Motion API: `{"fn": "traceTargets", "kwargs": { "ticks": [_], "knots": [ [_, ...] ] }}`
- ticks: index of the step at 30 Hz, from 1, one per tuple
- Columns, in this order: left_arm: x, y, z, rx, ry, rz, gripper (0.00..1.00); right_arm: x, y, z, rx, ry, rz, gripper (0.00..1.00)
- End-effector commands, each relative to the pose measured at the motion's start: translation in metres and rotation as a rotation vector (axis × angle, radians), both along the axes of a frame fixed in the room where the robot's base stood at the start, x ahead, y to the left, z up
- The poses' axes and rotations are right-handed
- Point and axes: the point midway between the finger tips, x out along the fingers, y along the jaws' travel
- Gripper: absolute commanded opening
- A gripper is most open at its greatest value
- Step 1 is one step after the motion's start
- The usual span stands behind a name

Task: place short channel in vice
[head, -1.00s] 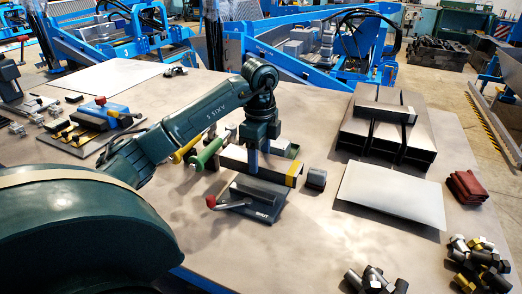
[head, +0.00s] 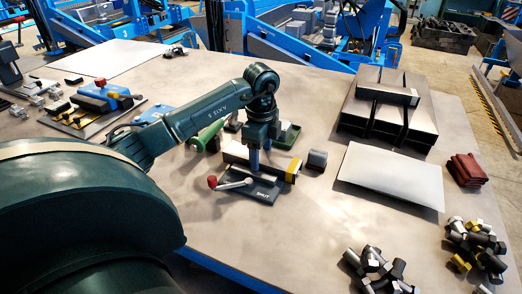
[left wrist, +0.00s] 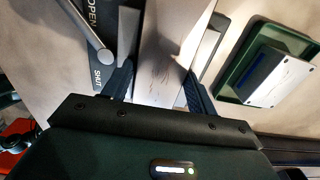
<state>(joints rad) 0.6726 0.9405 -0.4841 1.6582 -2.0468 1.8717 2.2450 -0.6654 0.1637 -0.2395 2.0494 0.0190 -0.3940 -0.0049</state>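The vice has a dark plate marked SHUT and a lever with a red knob (head: 212,182). My left gripper (head: 259,165) points straight down on the channel, a finger on each side. In the left wrist view the channel (left wrist: 165,50) runs between the fingertips (left wrist: 160,90), and the fingers look closed against it. Vice blocks show on both sides of it. Its underside is hidden, so full seating cannot be told. My right gripper is out of view.
A green tray (left wrist: 229,88) with a grey-blue block is close beside the vice. A dark cylinder (head: 317,159) stands to the right. Square tubes (head: 385,118), a pale sheet (head: 390,180), red cloths (head: 467,170) and loose fittings (head: 376,268) lie further right.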

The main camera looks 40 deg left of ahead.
Motion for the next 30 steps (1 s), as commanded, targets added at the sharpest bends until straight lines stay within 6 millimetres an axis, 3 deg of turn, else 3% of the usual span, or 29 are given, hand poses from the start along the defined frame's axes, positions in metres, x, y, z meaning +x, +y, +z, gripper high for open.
{"fn": "traceTargets", "kwargs": {
  "ticks": [6,16,23,30],
  "knots": [
    [0.0,0.0,0.0,0.0,0.001,0.0,0.74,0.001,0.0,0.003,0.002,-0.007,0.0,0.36],
    [0.001,0.0,0.008,0.0,-0.002,0.0,0.74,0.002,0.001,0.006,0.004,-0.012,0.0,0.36],
    [0.001,0.0,0.052,0.0,-0.006,0.001,0.74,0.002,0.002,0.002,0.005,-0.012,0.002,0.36],
    [0.001,0.001,0.103,0.003,-0.003,0.002,0.74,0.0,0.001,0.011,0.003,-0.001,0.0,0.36]
  ]
}}
